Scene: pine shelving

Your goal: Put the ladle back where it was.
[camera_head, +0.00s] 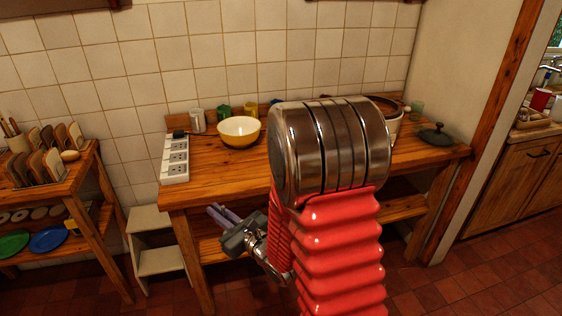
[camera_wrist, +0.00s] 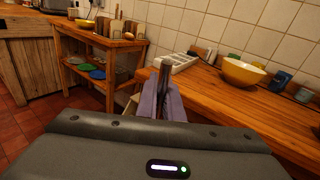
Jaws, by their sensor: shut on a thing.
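My gripper (camera_head: 222,213) is at the front of the wooden table, left of its middle and below the tabletop's edge. In the wrist view its purple fingers (camera_wrist: 162,97) are shut on a dark, thin upright piece, which seems to be the handle of the ladle (camera_wrist: 164,76). The ladle's bowl is not visible, and I cannot make the ladle out in the head view. A large pot (camera_head: 394,128) stands on the right of the table, mostly hidden behind my arm.
On the table (camera_head: 205,185) stand a yellow bowl (camera_head: 239,133), a white socket strip (camera_head: 175,160), small cups along the wall and a dark lid (camera_head: 435,134) at the right. A white step stool (camera_head: 155,240) and a shelf with toast racks (camera_head: 45,170) are at left.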

